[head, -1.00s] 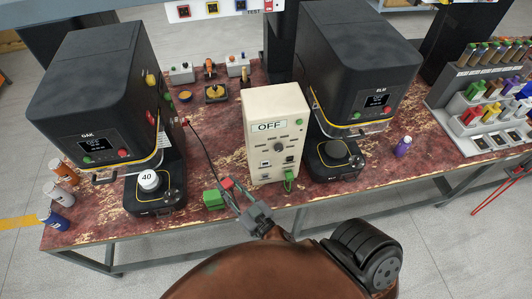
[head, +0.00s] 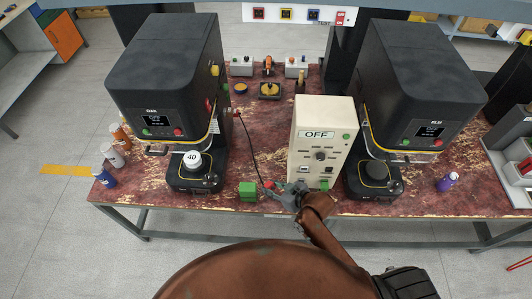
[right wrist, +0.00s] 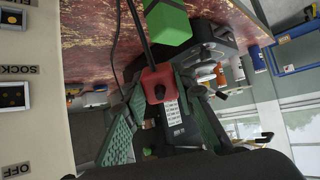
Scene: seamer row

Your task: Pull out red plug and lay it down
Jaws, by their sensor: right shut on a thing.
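The red plug (head: 268,184) is held between the fingertips of my right gripper (head: 277,187), just right of a green block (head: 247,190) near the table's front edge. In the right wrist view the red plug (right wrist: 157,83) sits between the green finger pads, apart from the green block (right wrist: 167,22). A black cable (head: 253,150) runs from the plug up to the right side of the left machine (head: 170,80), marked OAK, where a small red part shows. I cannot tell whether the plug touches the table. My left gripper is out of view.
A cream box (head: 320,140) reading OFF stands right of the gripper, with a green connector low on its front. The machine marked ELBI or similar (head: 420,85) stands further right. Bottles (head: 113,155) stand at the left edge. Table (head: 275,130) between the OAK machine and cream box is mostly free.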

